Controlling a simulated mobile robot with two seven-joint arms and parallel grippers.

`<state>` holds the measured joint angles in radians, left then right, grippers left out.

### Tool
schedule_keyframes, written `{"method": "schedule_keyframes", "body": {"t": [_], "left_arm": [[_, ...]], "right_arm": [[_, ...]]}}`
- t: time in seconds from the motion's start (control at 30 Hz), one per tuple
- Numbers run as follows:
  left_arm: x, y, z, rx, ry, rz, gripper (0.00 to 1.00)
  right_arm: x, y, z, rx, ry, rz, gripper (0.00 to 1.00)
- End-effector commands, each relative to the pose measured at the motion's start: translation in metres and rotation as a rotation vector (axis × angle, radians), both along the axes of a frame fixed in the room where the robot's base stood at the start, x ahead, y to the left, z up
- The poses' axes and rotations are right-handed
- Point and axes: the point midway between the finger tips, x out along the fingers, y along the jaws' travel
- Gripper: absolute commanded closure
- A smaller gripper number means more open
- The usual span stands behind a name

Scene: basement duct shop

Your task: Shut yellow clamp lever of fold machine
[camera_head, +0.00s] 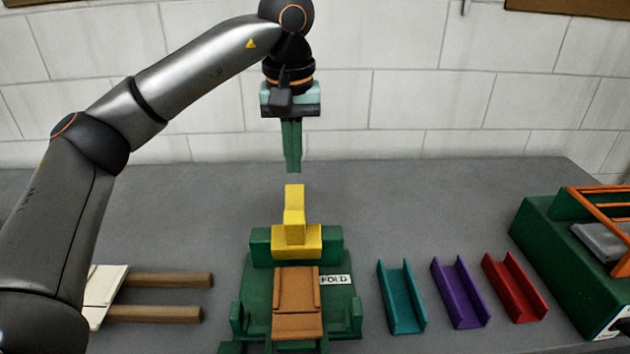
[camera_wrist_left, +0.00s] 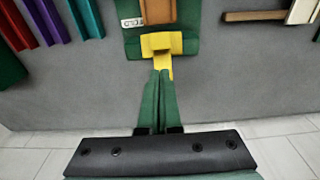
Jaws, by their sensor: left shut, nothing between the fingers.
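The green fold machine (camera_head: 255,290) stands on the bench at the front middle, with a "FOLD" label and a brown plate on it. Its yellow clamp lever (camera_head: 294,212) stands upright from a yellow block at the machine's back. The lever also shows in the left wrist view (camera_wrist_left: 163,64), just beyond the fingertips. My left gripper (camera_head: 292,170) is shut and empty, pointing down above the lever, with a small gap between them in the head view. In the left wrist view its fingers (camera_wrist_left: 159,75) overlap the lever's end, so contact is hard to judge. My right gripper is not in view.
Teal (camera_head: 402,297), purple (camera_head: 460,292) and red (camera_head: 514,287) channels lie right of the machine. A green machine with an orange frame (camera_head: 560,265) stands at far right. A pale-headed tool with wooden handles (camera_head: 160,280) lies left. Behind is bare bench, then a white block wall.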

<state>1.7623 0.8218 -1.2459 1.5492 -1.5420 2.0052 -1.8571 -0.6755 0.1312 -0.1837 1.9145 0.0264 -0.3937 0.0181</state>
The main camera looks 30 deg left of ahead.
Motion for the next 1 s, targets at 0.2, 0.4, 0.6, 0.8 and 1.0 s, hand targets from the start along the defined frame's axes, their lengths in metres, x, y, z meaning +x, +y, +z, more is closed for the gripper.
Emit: {"method": "schedule_keyframes", "body": {"t": [0.2,0.4,0.6,0.8,1.0], "left_arm": [[0.000,0.002,0.002,0.007,-0.002,0.001,1.00],[0.000,0.002,0.002,0.007,-0.002,0.001,1.00],[0.000,0.002,-0.005,0.006,0.001,0.001,1.00],[0.002,0.004,-0.035,0.006,0.003,0.002,1.00],[0.005,0.006,-0.070,0.006,0.003,0.002,1.00]], "right_arm": [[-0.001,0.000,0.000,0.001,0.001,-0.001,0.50],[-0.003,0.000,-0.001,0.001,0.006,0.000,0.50],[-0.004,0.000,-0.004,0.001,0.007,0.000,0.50],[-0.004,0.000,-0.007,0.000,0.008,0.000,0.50],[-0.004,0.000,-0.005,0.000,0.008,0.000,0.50]]}}
